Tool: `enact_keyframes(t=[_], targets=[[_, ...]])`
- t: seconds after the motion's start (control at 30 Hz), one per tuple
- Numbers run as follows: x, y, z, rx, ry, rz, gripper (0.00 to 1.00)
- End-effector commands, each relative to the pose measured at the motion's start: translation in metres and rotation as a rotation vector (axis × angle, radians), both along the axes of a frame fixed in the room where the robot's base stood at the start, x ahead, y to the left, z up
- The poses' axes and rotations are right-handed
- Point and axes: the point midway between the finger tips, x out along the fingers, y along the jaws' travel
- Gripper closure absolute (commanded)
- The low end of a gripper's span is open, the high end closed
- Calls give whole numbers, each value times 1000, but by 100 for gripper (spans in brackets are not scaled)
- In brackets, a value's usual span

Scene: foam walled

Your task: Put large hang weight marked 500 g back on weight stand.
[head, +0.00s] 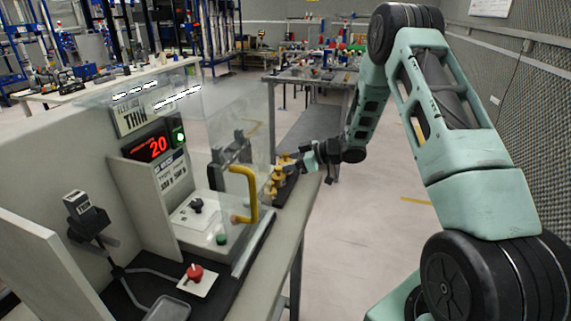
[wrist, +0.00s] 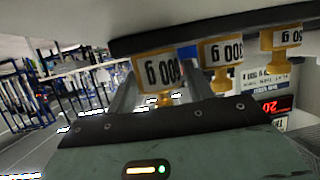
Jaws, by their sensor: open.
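Yellow hang weights (head: 272,186) stand in a row on a dark stand (head: 290,187) at the far end of the bench. The wrist view is upside down and shows three of them under the dark stand edge (wrist: 210,34). The largest-looking weight (wrist: 158,73) carries a white label ending in "00 g"; its first digit is unclear. My gripper (head: 297,166) is at the stand. In the wrist view my gripper (wrist: 155,92) is open, its fingers on either side of this weight; contact is unclear. Two other labelled weights (wrist: 222,52) (wrist: 283,40) sit to the right.
A clear guard with a yellow handle (head: 246,190) stands just left of the weights. Open floor lies right of the bench (head: 290,235).

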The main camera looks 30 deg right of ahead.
Motion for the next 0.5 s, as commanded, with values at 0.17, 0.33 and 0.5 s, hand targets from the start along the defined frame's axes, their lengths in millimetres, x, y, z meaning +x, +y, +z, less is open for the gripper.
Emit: enact_keyframes(t=[0.17,0.33,0.5], targets=[[-19,-20,10,-2,0,-6,49],[-45,-43,24,-3,0,-5,49],[-66,-61,36,-2,0,-3,49]])
